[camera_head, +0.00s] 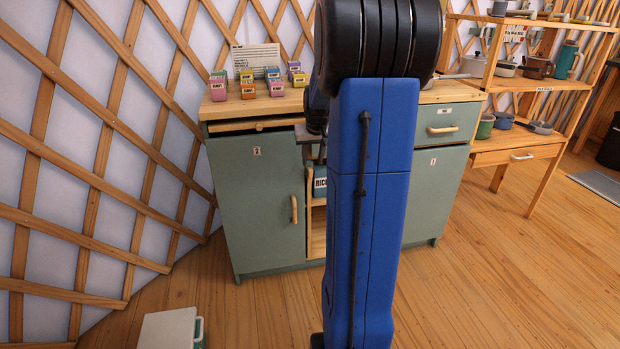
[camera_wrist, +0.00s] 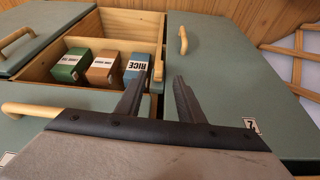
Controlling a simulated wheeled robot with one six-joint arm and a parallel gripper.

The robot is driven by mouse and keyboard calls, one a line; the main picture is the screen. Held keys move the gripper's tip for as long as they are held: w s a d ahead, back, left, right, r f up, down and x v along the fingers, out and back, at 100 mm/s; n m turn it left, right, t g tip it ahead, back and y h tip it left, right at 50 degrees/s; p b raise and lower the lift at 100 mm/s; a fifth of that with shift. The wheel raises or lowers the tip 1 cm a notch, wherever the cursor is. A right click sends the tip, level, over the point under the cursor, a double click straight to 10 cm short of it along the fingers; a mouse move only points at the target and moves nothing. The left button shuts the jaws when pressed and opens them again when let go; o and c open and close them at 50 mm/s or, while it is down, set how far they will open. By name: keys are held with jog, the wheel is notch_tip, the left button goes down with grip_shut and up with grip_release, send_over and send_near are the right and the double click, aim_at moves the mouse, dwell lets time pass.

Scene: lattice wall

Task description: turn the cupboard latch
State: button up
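The green cupboard has door 2 (camera_head: 258,205) at the left and door 1 (camera_head: 433,195) at the right, each with a wooden handle; both look closed. Door 2 (camera_wrist: 225,75) also fills the right of the wrist view. In the head view my gripper (camera_head: 314,150) is partly hidden by my arm.
An open compartment between the doors holds a blue RICE box (camera_wrist: 137,66), an orange box (camera_wrist: 103,67) and a green box (camera_wrist: 72,64). Several coloured small boxes (camera_head: 247,88) stand on the worktop. A shelf (camera_head: 545,84) is at the right. A white object (camera_head: 168,329) lies on the floor.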

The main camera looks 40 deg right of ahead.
aim_at(311, 175)
jog(key=x, duration=1.1)
jog(key=shift+f, duration=0.15)
grip_shut()
